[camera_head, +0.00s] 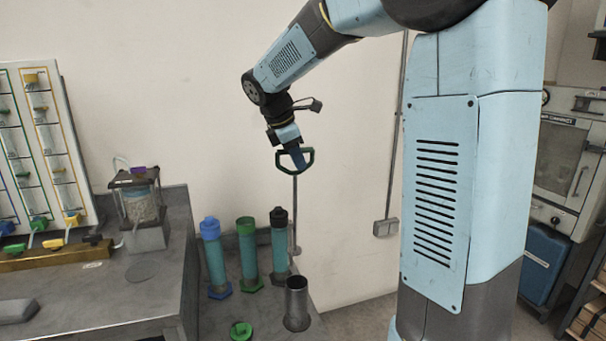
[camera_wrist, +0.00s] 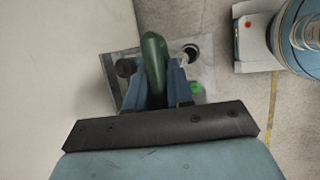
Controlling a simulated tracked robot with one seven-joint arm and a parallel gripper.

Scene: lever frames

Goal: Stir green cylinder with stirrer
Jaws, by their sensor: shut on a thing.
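My gripper (camera_head: 296,157) is shut on the green handle of the stirrer (camera_head: 309,160), high above the low bench. The stirrer's thin rod hangs upright, its lower end just right of the black-topped cylinder and above the metal cup. In the wrist view the green handle (camera_wrist: 154,62) sits between my two blue fingers (camera_wrist: 156,85). The green cylinder (camera_head: 248,258) stands upright on the bench between the other two cylinders, left of the stirrer. Its green top looks open. A loose green cap (camera_head: 241,330) lies in front of it.
A blue-capped cylinder (camera_head: 216,262) stands left of the green one and a black-topped cylinder (camera_head: 279,252) right of it. An open metal cup (camera_head: 297,308) stands at the bench's front right. The wall is close behind. A higher counter (camera_head: 150,290) is at left.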

